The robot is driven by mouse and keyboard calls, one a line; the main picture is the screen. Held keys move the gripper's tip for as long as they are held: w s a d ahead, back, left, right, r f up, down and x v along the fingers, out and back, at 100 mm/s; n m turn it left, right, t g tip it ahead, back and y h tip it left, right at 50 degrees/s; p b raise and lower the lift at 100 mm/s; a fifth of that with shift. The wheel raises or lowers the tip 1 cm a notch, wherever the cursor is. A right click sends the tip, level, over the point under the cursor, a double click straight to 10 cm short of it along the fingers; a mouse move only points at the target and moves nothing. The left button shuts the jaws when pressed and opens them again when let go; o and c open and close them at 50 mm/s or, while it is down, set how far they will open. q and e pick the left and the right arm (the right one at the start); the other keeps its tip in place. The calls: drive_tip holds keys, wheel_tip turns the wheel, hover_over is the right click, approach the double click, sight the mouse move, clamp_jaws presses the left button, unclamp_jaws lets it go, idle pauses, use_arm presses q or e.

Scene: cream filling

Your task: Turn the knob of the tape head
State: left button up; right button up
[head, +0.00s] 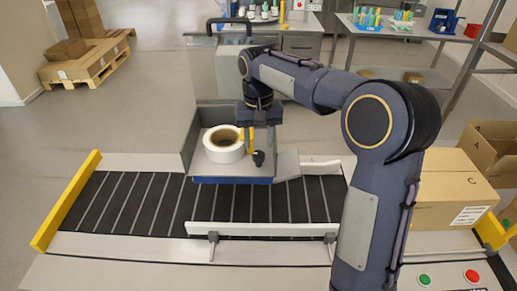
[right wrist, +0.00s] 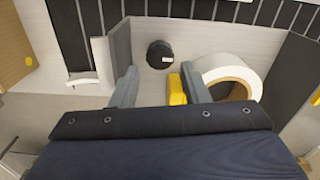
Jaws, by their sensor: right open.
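The tape head (head: 232,180) is a grey housing with a blue lower edge, standing over the conveyor (head: 130,200). It carries a white tape roll (head: 224,150) with a brown core. A black round knob (head: 258,158) sits right of the roll; it also shows in the right wrist view (right wrist: 160,54). My right gripper (head: 260,138) points down just above the knob. In the right wrist view its fingers (right wrist: 158,72) are apart, with the knob beyond the gap between their tips. A yellow part (right wrist: 177,90) shows beside the right-hand finger. My left gripper is out of view.
A white guide rail (head: 262,230) runs along the conveyor's near side. A cardboard box (head: 452,190) stands at the right end. Green (head: 424,279) and red (head: 471,275) buttons are at front right. A yellow end bar (head: 66,203) closes the left end.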

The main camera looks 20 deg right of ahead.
sight(259, 154)
wheel_tip(259, 154, up, 3)
drive_tip(key=shift+r, duration=0.2)
idle(0.4)
drive_tip(key=shift+s, duration=0.15)
drive_tip(key=s+n+t+y, duration=0.1)
drive_tip(key=s+t+y, duration=0.2)
drive_tip(key=s, duration=1.3)
drive_tip(key=s+a+f+n+t, duration=0.1)
drive_tip(key=s+a+f+t, duration=0.1)
drive_tip(key=s+a+f, duration=0.2)
drive_tip(key=s+f, duration=0.3)
drive_tip(key=s, duration=0.4)
drive_tip(key=shift+a+f+t+y, duration=0.2)
drive_tip(key=shift+t+y, duration=0.1)
drive_tip(key=shift+y, duration=0.1)
drive_tip(key=shift+c, duration=0.3)
